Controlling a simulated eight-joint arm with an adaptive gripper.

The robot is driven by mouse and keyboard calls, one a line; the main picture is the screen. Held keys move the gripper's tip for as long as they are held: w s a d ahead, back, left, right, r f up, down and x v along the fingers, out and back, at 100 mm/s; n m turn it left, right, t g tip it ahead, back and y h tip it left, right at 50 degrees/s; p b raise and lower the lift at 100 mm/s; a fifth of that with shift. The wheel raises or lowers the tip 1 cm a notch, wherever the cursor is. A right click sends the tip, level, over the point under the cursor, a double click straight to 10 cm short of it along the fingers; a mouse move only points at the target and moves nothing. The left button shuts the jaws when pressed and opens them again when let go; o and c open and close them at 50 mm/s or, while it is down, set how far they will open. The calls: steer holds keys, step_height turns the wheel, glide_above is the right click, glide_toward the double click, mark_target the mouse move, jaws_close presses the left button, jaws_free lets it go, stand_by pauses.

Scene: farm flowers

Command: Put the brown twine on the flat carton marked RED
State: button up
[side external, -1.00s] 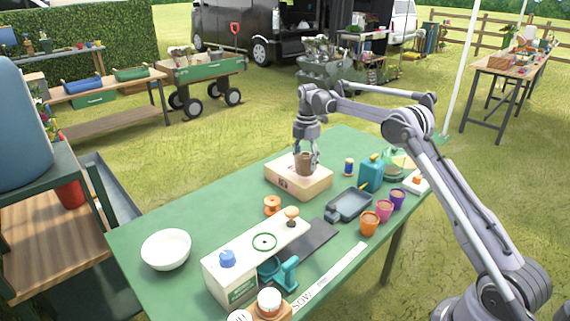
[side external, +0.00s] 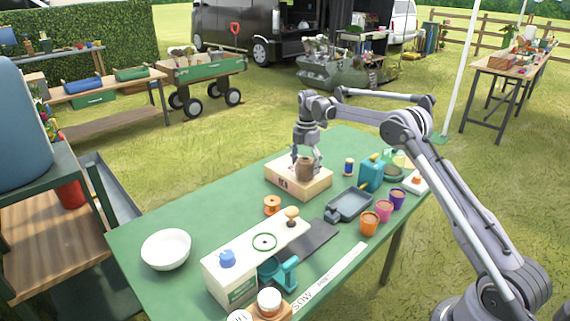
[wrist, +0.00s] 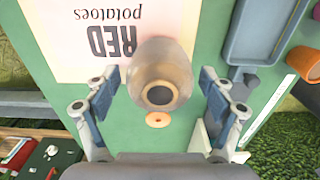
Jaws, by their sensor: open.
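The brown twine (side external: 306,170) stands upright on top of the flat carton (side external: 318,189). In the wrist view the twine (wrist: 160,58) is a rounded brown thing with a dark hole in its end, over the near part of the carton (wrist: 70,30), whose top reads "RED potatoes". My gripper (side external: 306,157) is right above and around the twine in the side view. Its fingers (wrist: 160,105) are spread wide in the wrist view, with a gap on both sides of the twine.
An orange spool (side external: 272,205) stands in front of the carton. A grey tray (side external: 349,205), a teal can (side external: 370,174) and small pots (side external: 369,223) stand to the right. A white bowl (side external: 166,249) is at the left. Green table is bare left of the carton.

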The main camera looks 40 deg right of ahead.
mark_target(305, 159)
step_height(305, 159, up, 12)
steer(key=shift+f, duration=0.1)
steer(key=s+a+r+m+t, duration=0.4)
steer(key=s+a+r+m, duration=0.55)
steer(key=s+a, duration=0.35)
steer(key=s+a+f+m+t, duration=0.1)
steer(key=s+a+f+m, duration=0.3)
steer(key=s, duration=0.5)
steer(key=s+a+f+m+t, duration=0.2)
steer(key=s+a+f+m, duration=0.2)
steer(key=s, duration=0.5)
step_height(305, 159, down, 2)
steer(key=shift+s+f, duration=0.1)
steer(key=shift+s, duration=0.3)
